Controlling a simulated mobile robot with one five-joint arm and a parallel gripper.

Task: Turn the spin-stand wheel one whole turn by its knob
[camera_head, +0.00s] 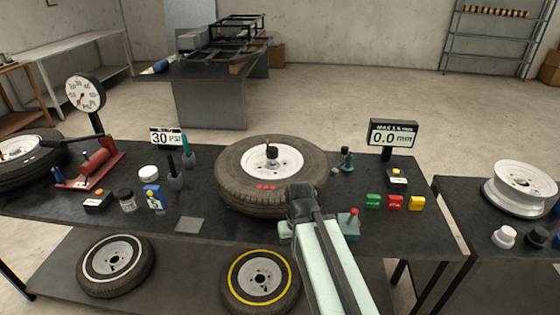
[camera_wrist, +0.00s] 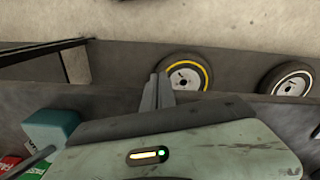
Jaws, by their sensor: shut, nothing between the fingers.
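The spin-stand wheel (camera_head: 232,183) lies flat at the middle of the bench in the head view, a dark tyre on a white rim (camera_head: 287,163). A small dark upright piece (camera_head: 271,152) stands at its hub; I cannot tell whether this is the knob. Red marks show on the near side of the tyre. My arm reaches up from the bottom, its dark joint close in front of the tyre's near right edge. My gripper (camera_wrist: 158,94) shows in the wrist view, shut and empty, pointing towards the lower shelf; its fingers are not clear in the head view.
A "0.0 mm" readout (camera_head: 393,134) stands behind right of the wheel, a "30 PSI" readout (camera_head: 167,138) left. A red-topped item (camera_head: 348,222) and coloured blocks (camera_head: 394,202) lie right of my arm. Two wheels (camera_head: 261,278) (camera_head: 115,265) are on the lower shelf.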

